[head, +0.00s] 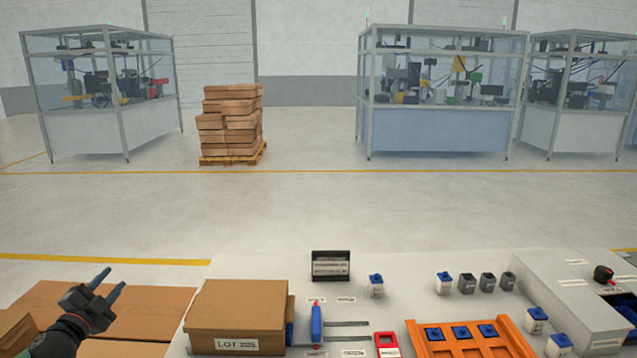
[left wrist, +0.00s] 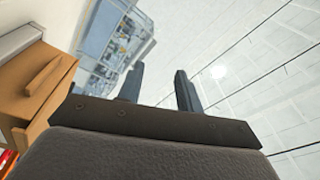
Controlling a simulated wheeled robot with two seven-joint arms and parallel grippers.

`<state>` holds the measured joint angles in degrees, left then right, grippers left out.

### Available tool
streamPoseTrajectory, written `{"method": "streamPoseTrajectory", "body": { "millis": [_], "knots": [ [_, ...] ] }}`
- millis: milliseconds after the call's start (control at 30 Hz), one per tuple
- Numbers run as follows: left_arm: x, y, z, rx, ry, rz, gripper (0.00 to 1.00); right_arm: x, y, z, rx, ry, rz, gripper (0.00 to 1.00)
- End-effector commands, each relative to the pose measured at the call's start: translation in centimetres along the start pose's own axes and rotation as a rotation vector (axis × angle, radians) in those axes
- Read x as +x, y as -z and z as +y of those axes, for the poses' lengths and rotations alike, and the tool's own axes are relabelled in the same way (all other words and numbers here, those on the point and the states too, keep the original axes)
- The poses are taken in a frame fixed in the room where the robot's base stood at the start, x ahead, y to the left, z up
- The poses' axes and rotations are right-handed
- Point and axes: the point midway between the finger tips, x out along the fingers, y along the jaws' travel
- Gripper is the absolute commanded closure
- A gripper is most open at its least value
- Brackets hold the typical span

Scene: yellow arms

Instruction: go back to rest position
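My left gripper (head: 108,284) is at the lower left of the head view, over the brown cardboard boxes left of the table. Its two fingers are apart with nothing between them. In the left wrist view the fingers (left wrist: 158,88) also stand apart and empty, with the far hall behind them. My right gripper shows in neither view.
A closed box labelled LOT (head: 236,310) stands on the grey table's left end, right of my left gripper. Cardboard (head: 150,305) lies below the gripper. An orange tray (head: 470,340) with blue-topped parts, a blue-handled tool (head: 316,322) and small containers occupy the table.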

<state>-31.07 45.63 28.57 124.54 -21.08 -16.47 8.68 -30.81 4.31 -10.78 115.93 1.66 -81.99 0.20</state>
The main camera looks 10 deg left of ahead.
Motion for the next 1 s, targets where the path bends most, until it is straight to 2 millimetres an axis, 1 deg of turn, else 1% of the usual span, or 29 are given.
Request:
{"method": "streamPoseTrajectory", "body": {
  "millis": [33,167,200,267,300,367,400,467,500,567,600,633,700,767,800,867,900,967,1000],
  "knots": [
    [-0.5,-0.9,1.3,-0.022,-0.009,-0.072,0.65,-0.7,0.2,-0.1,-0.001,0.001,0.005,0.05],
    [-2.5,-3.4,5.0,-0.073,-0.046,-0.271,0.65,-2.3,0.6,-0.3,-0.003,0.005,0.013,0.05],
    [-3.4,-4.0,6.5,-0.091,-0.065,-0.333,0.65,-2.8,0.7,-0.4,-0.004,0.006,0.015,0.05],
    [-4.8,-4.8,8.7,-0.114,-0.097,-0.424,0.65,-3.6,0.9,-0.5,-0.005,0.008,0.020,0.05],
    [-5.9,-5.3,10.3,-0.131,-0.123,-0.486,0.65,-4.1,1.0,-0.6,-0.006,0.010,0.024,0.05],
    [-7.8,-5.9,13.0,-0.156,-0.168,-0.577,0.65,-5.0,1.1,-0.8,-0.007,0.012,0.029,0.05],
    [-9.2,-6.1,14.8,-0.172,-0.201,-0.638,0.65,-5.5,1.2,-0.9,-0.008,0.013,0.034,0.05],
    [-11.5,-6.2,17.8,-0.197,-0.258,-0.727,0.65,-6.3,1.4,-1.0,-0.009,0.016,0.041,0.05],
    [-13.0,-6.0,19.7,-0.214,-0.298,-0.782,0.65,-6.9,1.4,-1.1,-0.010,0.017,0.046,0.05],
    [-15.4,-5.6,22.5,-0.235,-0.361,-0.858,0.65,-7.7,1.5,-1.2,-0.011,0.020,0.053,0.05],
    [-17.0,-5.1,24.4,-0.250,-0.404,-0.905,0.65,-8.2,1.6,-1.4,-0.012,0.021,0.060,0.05],
    [-18.2,-4.7,25.7,-0.261,-0.436,-0.938,0.65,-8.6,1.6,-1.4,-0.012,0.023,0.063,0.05],
    [-21.0,-3.4,28.8,-0.287,-0.515,-1.006,0.65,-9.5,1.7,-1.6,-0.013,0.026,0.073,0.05],
    [-23.4,-2.0,31.4,-0.310,-0.584,-1.057,0.65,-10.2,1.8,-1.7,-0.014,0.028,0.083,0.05],
    [-24.9,-1.0,33.0,-0.326,-0.629,-1.086,0.65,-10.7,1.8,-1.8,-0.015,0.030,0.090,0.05],
    [-27.1,0.9,35.3,-0.353,-0.699,-1.122,0.65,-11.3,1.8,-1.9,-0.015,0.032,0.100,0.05],
    [-28.6,2.2,36.9,-0.371,-0.744,-1.141,0.65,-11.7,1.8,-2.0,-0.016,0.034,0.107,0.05],
    [-30.5,4.5,39.1,-0.404,-0.811,-1.158,0.65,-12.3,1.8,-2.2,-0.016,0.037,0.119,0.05],
    [-31.7,6.1,40.5,-0.427,-0.854,-1.161,0.65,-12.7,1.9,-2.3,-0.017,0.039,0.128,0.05]
  ]
}}
